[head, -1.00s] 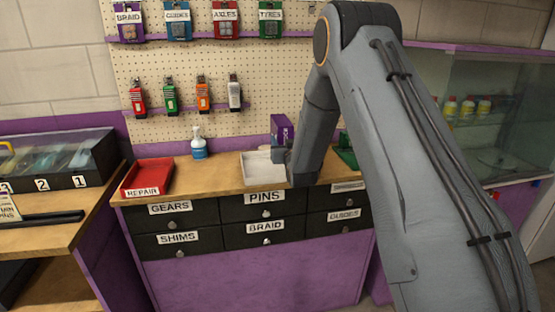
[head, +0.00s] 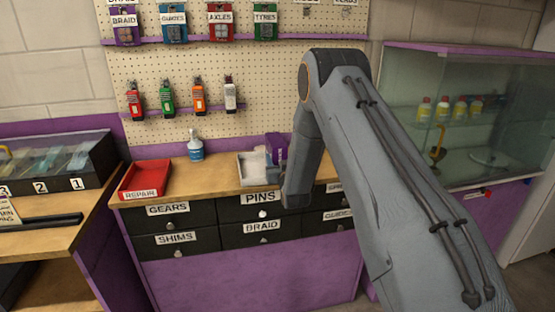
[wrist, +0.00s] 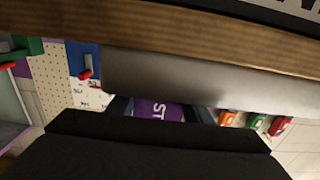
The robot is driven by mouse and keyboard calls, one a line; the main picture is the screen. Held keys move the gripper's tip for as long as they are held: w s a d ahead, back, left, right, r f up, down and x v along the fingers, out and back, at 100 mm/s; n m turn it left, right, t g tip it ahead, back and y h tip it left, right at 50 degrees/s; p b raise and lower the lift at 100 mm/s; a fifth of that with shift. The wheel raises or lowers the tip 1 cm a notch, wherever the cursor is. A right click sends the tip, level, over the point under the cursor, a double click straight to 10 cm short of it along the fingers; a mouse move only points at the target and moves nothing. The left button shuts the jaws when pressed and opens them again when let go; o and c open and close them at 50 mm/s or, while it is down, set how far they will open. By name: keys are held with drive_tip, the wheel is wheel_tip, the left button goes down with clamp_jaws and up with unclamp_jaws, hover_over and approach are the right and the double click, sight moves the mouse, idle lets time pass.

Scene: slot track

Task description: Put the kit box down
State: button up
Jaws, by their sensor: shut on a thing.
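The kit box is purple with white lettering and is partly seen between the fingers of my gripper (wrist: 160,112) in the wrist view, where its face (wrist: 152,110) shows. My gripper is shut on it. In the head view the purple box (head: 277,148) shows just left of my arm, at the back right of a pale grey tray (head: 246,181) on the bench. My arm hides part of the box and most of my gripper. I cannot tell whether the box touches the bench or tray.
The wooden bench top (head: 212,178) is clear between the red REPAIR tray (head: 145,180) and the grey tray. A blue spray bottle (head: 196,148) stands near the pegboard (head: 170,75). Labelled drawers (head: 190,225) lie below. A glass cabinet (head: 465,120) stands at right.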

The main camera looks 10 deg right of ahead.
drive_tip(key=shift+f, duration=0.1)
drive_tip(key=o, duration=1.3)
drive_tip(key=shift+r, duration=0.2)
drive_tip(key=s+g+b, duration=0.1)
drive_tip(key=s+g, duration=0.7)
drive_tip(key=s, duration=1.6)
drive_tip(key=s+a+g+b, duration=0.1)
drive_tip(key=s+g, duration=0.7)
drive_tip(key=s, duration=1.6)
drive_tip(key=shift+s+a+f+g+b, duration=0.3)
drive_tip(key=shift+s+f+g+b, duration=0.05)
drive_tip(key=shift+s+f+g, duration=0.1)
